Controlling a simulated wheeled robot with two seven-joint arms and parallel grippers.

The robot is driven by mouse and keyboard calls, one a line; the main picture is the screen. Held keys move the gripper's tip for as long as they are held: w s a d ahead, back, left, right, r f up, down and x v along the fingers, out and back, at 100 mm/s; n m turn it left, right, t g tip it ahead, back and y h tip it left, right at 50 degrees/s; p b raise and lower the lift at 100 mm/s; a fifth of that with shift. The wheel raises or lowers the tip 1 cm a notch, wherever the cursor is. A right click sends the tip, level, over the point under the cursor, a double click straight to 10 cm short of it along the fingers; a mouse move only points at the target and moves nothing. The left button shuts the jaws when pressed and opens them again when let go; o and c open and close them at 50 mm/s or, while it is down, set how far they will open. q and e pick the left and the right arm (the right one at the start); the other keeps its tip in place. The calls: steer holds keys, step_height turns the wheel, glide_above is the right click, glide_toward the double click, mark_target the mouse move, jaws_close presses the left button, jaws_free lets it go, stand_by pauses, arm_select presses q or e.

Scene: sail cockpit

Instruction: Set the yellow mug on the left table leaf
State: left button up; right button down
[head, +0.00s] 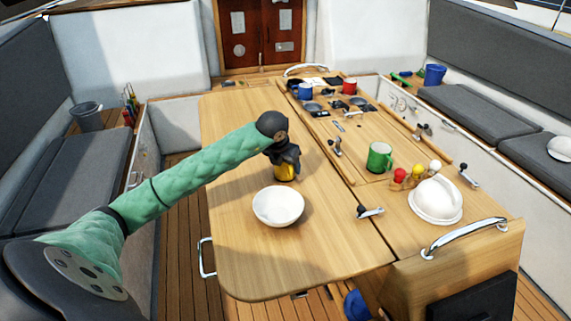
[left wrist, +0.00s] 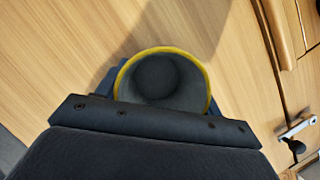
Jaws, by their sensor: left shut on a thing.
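The yellow mug (head: 285,171) is under my left gripper (head: 284,160), over the left table leaf (head: 235,135), behind the white bowl. In the left wrist view I look down into the mug (left wrist: 163,52), with its yellow rim and grey inside. My left gripper (left wrist: 155,95) is shut on the mug. The mug looks upright. Whether its base touches the leaf is hard to tell. The gripper hides much of the mug in the head view. My right gripper is not in view.
A white bowl (head: 278,207) stands on the leaf in front of the mug. The leaf's far part is clear.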

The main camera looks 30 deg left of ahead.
arm_select(q)
steer(key=shift+f, duration=0.1)
steer(key=o, duration=1)
steer(key=shift+o, duration=0.2)
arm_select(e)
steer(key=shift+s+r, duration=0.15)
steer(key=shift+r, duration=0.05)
arm_select(q)
steer(key=shift+r, duration=0.3)
steer(key=shift+s+r, duration=0.15)
steer(key=shift+r, duration=0.1)
steer(key=b+v, duration=0.3)
steer(key=v, duration=0.8)
steer(key=shift+b, duration=0.35)
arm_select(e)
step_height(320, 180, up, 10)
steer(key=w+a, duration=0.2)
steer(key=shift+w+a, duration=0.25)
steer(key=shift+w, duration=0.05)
